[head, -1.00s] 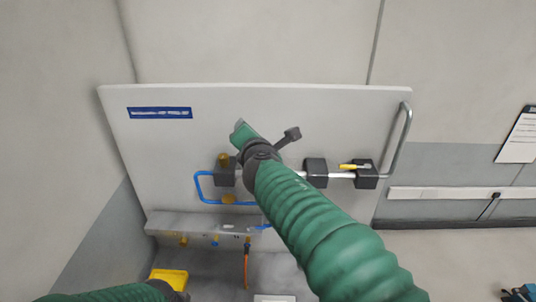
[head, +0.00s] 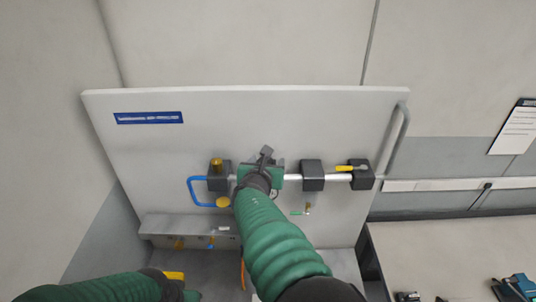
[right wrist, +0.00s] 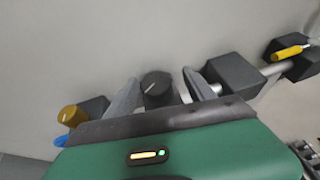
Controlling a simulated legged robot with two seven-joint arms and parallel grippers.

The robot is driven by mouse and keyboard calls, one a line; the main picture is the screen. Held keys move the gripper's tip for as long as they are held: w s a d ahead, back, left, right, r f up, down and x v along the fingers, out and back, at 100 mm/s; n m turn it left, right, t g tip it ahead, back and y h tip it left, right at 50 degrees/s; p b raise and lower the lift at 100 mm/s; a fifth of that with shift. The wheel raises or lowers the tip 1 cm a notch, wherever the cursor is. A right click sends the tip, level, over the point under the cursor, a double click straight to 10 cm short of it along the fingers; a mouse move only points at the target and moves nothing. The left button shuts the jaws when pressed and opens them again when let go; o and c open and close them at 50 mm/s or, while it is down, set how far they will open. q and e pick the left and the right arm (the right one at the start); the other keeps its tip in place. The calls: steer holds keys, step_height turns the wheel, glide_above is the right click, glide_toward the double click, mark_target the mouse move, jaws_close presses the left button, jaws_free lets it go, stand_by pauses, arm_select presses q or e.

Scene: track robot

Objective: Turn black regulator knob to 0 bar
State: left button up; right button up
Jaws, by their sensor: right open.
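The black regulator knob (right wrist: 157,86) shows in the right wrist view, with a pale mark on its top. My right gripper (right wrist: 160,77) is open, with one grey finger on either side of the knob. Small gaps seem to show between fingers and knob; contact is unclear. In the head view my right arm and green gripper body (head: 276,178) cover the middle of the panel (head: 350,115) and hide the knob. My left arm lies at the bottom left of the head view, and its fingers cannot be made out.
Left of the knob is a brass-yellow knob (right wrist: 72,115) on a black block. Right are a black block (right wrist: 232,72) and a yellow-handled valve (right wrist: 290,52) along a grey pipe. A blue hose (head: 192,190), a grey ledge (head: 180,224) and a side bench (head: 440,255) also show.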

steer(key=shift+w+a+f, duration=0.15)
steer(key=shift+w+a, duration=0.05)
steer(key=shift+w, duration=0.45)
steer(key=shift+w+a, duration=0.15)
steer(key=shift+a, duration=0.35)
steer(key=shift+s+d, duration=0.1)
steer(key=shift+s, duration=0.3)
steer(key=shift+w+d, duration=0.2)
steer(key=shift+d, duration=0.4)
steer(key=c, duration=0.7)
steer(key=shift+f, duration=0.1)
steer(key=c, duration=0.4)
steer(key=shift+a, duration=0.35)
steer(key=shift+c, duration=1.2)
